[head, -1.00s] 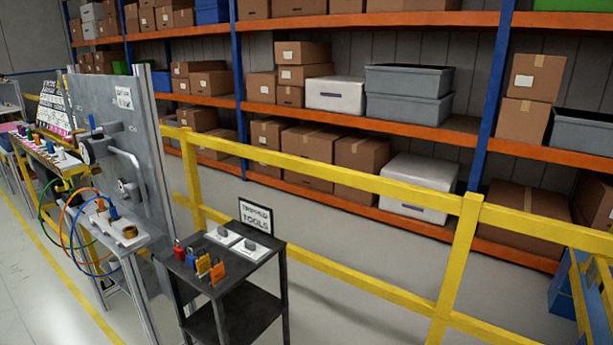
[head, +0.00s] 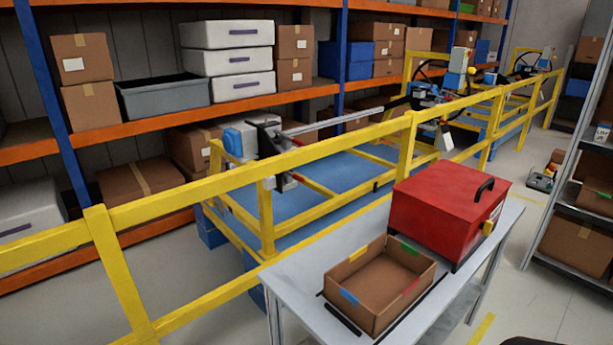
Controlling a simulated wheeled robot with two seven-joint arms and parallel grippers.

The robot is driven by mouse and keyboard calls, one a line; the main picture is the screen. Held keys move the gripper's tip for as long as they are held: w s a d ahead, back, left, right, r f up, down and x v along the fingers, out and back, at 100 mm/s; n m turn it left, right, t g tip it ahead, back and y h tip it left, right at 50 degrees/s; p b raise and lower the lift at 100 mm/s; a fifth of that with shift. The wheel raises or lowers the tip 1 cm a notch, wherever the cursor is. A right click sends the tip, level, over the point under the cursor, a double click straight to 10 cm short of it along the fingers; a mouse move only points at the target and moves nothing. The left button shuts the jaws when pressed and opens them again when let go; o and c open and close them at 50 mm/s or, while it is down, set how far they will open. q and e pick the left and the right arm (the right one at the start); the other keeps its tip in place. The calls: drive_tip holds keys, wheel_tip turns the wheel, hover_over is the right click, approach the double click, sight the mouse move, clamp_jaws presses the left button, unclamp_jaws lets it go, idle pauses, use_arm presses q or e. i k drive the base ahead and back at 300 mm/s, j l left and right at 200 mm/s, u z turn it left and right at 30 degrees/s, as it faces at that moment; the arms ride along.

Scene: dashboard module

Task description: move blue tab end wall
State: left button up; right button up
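An open brown cardboard box (head: 391,303) stands on a light grey table in the head view, lower middle. A blue tab (head: 349,297) sits on the rim of its near-left wall (head: 340,291). A yellow tab (head: 358,254) is on the far-left wall, a green tab (head: 410,249) on the far-right wall and a red tab (head: 411,286) on the near-right wall. All the walls I can see stand up, and the inside looks empty. Neither of my grippers is in view.
A red case (head: 440,212) with a black handle stands behind the box on the table (head: 300,279). Yellow railing (head: 195,194) runs behind the table. A shelf rack (head: 586,210) stands at the right. Open floor (head: 505,279) lies between table and rack.

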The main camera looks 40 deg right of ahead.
sight(349, 304)
drive_tip(key=i+j+z, duration=0.15)
drive_tip(key=z, duration=0.25)
drive_tip(key=i+j+z, duration=0.15)
drive_tip(key=z, duration=0.25)
drive_tip(key=i+j+z, duration=0.1)
drive_tip(key=z, duration=0.3)
drive_tip(key=j+z, duration=0.45)
drive_tip(key=i+j+z, duration=0.1)
drive_tip(key=z, duration=0.3)
